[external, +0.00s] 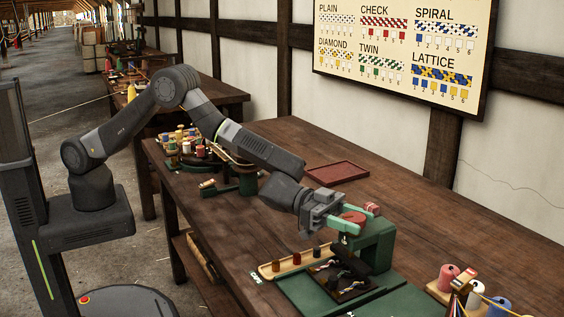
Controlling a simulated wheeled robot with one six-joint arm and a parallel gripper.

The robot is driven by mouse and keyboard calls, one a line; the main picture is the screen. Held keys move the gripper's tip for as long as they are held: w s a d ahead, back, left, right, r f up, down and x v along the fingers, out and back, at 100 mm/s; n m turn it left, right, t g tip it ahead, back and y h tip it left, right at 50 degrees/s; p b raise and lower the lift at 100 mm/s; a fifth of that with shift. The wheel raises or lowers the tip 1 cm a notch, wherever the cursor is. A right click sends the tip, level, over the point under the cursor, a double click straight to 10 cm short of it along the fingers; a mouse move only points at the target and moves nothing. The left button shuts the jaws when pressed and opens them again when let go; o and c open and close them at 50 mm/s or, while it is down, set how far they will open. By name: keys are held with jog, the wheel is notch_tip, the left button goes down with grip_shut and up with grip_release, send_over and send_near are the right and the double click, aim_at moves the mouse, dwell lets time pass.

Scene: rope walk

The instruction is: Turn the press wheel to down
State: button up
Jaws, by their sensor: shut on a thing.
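The press wheel (353,217) is a small red disc on top of the green press (374,250), at the right of the workbench. My gripper (347,224) is at the wheel, its pale green fingers reaching around it from the left. It is shut on the wheel. The far side of the wheel and the exact finger contact are partly hidden by the fingers. I cannot tell from this view which position the wheel is turned to.
An empty red tray (337,174) lies behind my gripper. Spools (448,277) stand at the bottom right. The bench's back right is clear.

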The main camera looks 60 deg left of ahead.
jog(key=shift+w+r+m+g+h+p, duration=0.1)
jog(key=shift+r+m+g+h+p, duration=0.15)
jog(key=shift+m+g+p, duration=0.55)
jog(key=shift+r+m+g+h+p, duration=0.1)
jog(key=shift+m+g+h+p, duration=0.2)
jog(key=shift+g+p, duration=0.95)
jog(key=shift+f+m+g+p, duration=0.15)
jog(key=shift+m+g+p, duration=0.7)
jog(key=shift+p, duration=0.15)
jog(key=m+g, duration=0.1)
jog(key=g, duration=0.1)
jog(key=shift+f+m+g, duration=0.25)
jog(key=shift+m+g, duration=0.05)
jog(key=shift+m, duration=0.05)
jog(key=m+g+b, duration=0.1)
jog(key=m+g, duration=0.1)
jog(key=g, duration=0.1)
jog(key=shift+f+b, duration=0.1)
jog(key=shift+b, duration=0.3)
jog(key=shift+m+g+y+b, duration=0.55)
jog(key=shift+m+g+b, duration=0.05)
jog(key=shift+g, duration=0.5)
jog(key=shift+r+m+g+b, duration=0.25)
jog(key=shift+m+g+b, duration=0.05)
jog(key=shift+g, duration=0.1)
jog(key=o, duration=1)
jog(key=shift+f, duration=0.1)
